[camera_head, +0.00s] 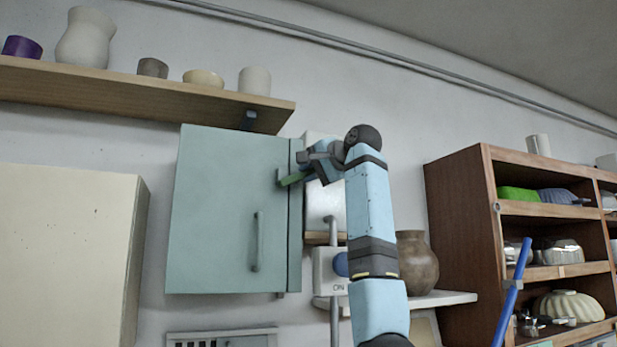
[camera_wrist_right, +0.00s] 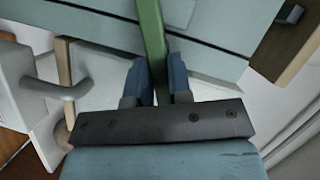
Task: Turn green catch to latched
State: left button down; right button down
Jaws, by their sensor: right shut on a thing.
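The green catch (camera_head: 294,179) is a short bar on the right edge of the teal wall cabinet (camera_head: 222,215). In the head view it sticks out from the door edge, tilted slightly. In the right wrist view the green catch (camera_wrist_right: 151,40) runs up from between the fingers across the cabinet's panels. My right gripper (camera_head: 305,174) is at the catch; in the wrist view its two blue fingers (camera_wrist_right: 160,80) sit on either side of the bar, shut on it. The cabinet door is flush with its frame. My left gripper is not in view.
A shelf (camera_head: 150,96) with pots is above the cabinet. A brown vase (camera_head: 416,263) stands on a small shelf. A wooden rack (camera_head: 463,205) is at right, a cream cabinet (camera_head: 65,255) at left.

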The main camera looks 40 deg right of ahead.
jog(key=shift+f+m+t+y+b, duration=0.25)
jog(key=shift+m+t+b, duration=0.25)
jog(key=shift+m, duration=0.55)
jog(key=shift+f+m+t+y+b, duration=0.2)
jog(key=shift+m+t+b, duration=0.25)
jog(key=shift+m, duration=0.6)
jog(key=c, duration=1)
grip_release()
jog(key=shift+d, duration=0.1)
jog(key=shift+c, duration=0.2)
jog(key=shift+s, duration=0.1)
jog(key=s+d+b, duration=0.2)
jog(key=s+b, duration=0.2)
jog(key=s, duration=0.9)
jog(key=shift+s, duration=0.3)
